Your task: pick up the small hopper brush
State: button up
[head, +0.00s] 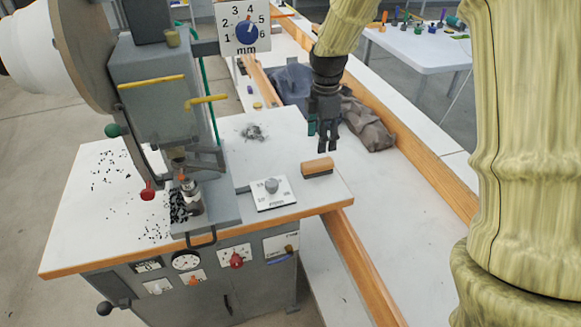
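The small hopper brush (317,166) has a light wooden back and a dark lower part. It lies on the right part of the white press table top, close to the wood-trimmed right edge. My gripper (328,150) points down just above and behind the brush in the picture. Its dark fingertips look apart, with a narrow gap and nothing between them. I cannot tell exactly how high they are above the brush, but they do not appear to touch it.
The grey eyelet press (165,90) stands left of the brush. A white plate with a grey knob (272,190) lies just left of it. Dark crumpled cloth (365,125) lies behind my gripper. A grey pile (254,132) is on the table top.

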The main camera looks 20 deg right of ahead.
aim_at(318, 162)
jog(key=shift+w+a+f, duration=0.1)
jog(key=shift+a+f, duration=0.15)
jog(key=shift+f+p, duration=0.45)
jog(key=shift+f, duration=2.15)
jog(key=shift+f+p, duration=0.85)
jog(key=shift+f, duration=1.7)
jog(key=c, duration=1.1)
